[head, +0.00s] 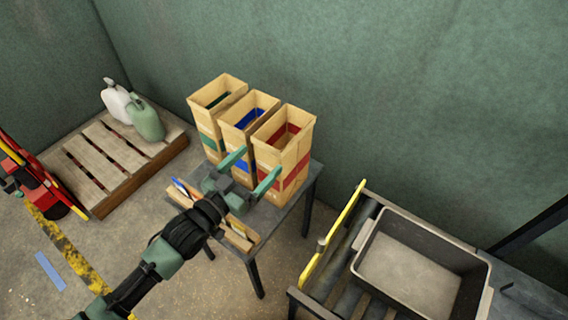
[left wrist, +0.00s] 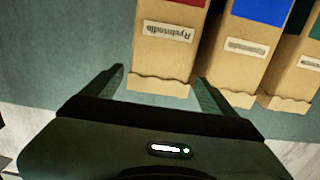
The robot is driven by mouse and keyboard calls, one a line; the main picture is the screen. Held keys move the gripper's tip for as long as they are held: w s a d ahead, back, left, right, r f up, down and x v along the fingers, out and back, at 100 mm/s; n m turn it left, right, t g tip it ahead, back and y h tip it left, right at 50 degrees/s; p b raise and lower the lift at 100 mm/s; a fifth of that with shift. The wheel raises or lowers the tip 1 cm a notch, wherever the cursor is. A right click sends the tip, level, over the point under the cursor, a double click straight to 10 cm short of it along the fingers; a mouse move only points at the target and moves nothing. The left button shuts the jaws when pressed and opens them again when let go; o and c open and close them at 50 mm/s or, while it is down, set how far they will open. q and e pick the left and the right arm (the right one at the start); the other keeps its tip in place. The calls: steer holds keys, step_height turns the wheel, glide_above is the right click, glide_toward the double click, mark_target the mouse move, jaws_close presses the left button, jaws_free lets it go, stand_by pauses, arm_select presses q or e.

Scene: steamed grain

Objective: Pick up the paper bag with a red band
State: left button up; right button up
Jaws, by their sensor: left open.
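The paper bag with a red band (head: 296,158) stands upright and open-topped at the right end of a row of three bags on a small grey table (head: 269,224). In the left wrist view the red-banded bag (left wrist: 166,62) appears upside down, with a label below its band. My left gripper (head: 250,168) is open in front of the bags, its fingers apart and nothing held. My right gripper is not in view.
A blue-banded bag (head: 240,160) stands close beside the red-banded one, and a green-banded bag (head: 209,141) is beyond it. A wooden holder (head: 240,236) lies at the table's front. A grey bin (head: 400,278) sits on rollers at the right. A pallet with jugs (head: 147,120) is at the left.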

mark_target(267, 152)
arm_select(q)
steer(key=x, duration=0.7)
steer(key=shift+w+d+r+p, duration=0.1)
steer(key=shift+d+r+p, duration=0.1)
steer(key=shift+p, duration=0.1)
steer(key=x, duration=0.4)
steer(key=shift+w+d+f, duration=0.1)
steer(key=shift+w+f, duration=0.1)
steer(key=shift+w, duration=0.15)
steer(key=c, duration=1.6)
steer(key=shift+r, duration=0.1)
steer(key=shift+c, duration=0.2)
